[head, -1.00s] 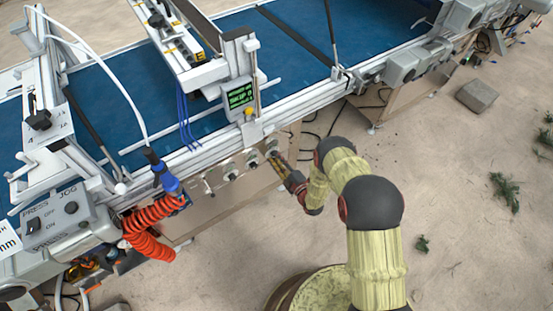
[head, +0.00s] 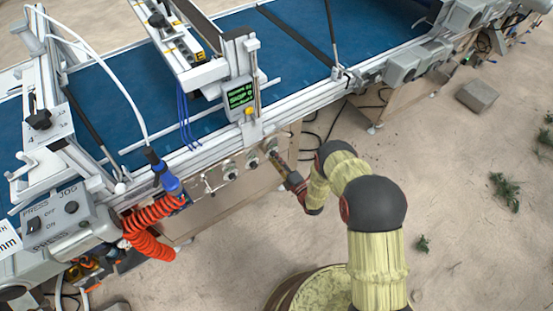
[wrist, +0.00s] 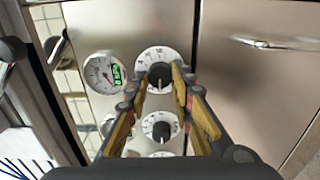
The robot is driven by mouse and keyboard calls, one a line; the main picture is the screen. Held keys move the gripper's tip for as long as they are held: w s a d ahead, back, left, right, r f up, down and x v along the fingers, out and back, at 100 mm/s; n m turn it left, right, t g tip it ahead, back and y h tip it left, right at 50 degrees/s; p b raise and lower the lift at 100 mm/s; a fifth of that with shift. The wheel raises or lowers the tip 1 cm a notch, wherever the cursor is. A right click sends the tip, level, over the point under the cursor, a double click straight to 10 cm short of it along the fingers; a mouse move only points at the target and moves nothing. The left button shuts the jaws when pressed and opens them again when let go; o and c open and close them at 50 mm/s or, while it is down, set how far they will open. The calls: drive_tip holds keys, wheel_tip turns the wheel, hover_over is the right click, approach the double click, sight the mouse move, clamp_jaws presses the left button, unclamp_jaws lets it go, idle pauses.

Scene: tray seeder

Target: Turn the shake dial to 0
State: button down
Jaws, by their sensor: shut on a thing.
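A round white dial (wrist: 152,54) with a black knob (wrist: 158,75) sits on a pale metal panel in the wrist view. My gripper (wrist: 158,82) has its yellow-brown fingers on either side of this knob and is shut on it. The fingertips hide part of the knob, and I cannot read a name on the dial. In the head view my gripper (head: 274,159) reaches the rightmost of several dials on the front of the machine. A small screen (head: 241,93) with green text stands above them; its text is too small to read surely.
A second dial (wrist: 158,126) lies just below the held one, between my fingers. A gauge (wrist: 103,72) with green digits is to its left. A metal panel with a handle (wrist: 262,43) is on the right. An orange coiled hose (head: 150,218) hangs at the left of the machine.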

drive_tip(key=shift+s+f, duration=0.1)
drive_tip(key=c, duration=1.5)
unclamp_jaws()
drive_tip(key=shift+c, duration=0.2)
drive_tip(key=v, duration=1.2)
